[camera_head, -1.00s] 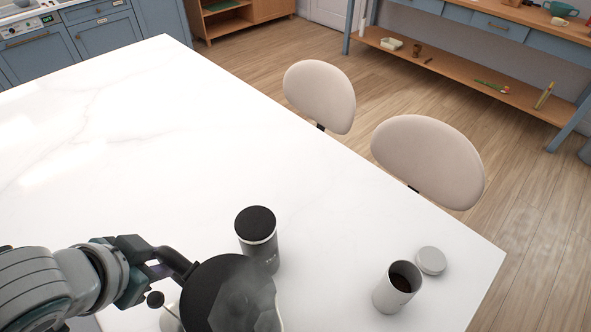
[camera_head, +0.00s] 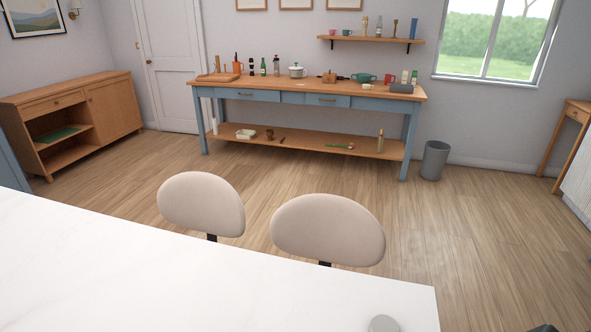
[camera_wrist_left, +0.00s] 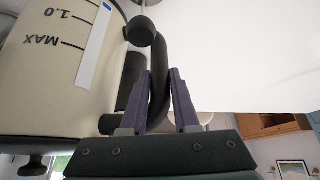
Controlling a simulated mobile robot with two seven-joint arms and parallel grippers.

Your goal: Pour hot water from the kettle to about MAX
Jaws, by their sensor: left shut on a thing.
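The kettle and the left gripper are out of the head view. There a small grey-white round lid (camera_head: 384,324) shows at the bottom edge, on the white table (camera_head: 200,275). The cup with dark contents and the dark canister are out of view.
Two beige chairs (camera_head: 202,205) (camera_head: 330,230) stand along the table's far side. Behind them is open wooden floor, a blue-legged bench (camera_head: 310,98) with bottles and pots, a low cabinet (camera_head: 75,120) and a grey bin (camera_head: 434,160).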

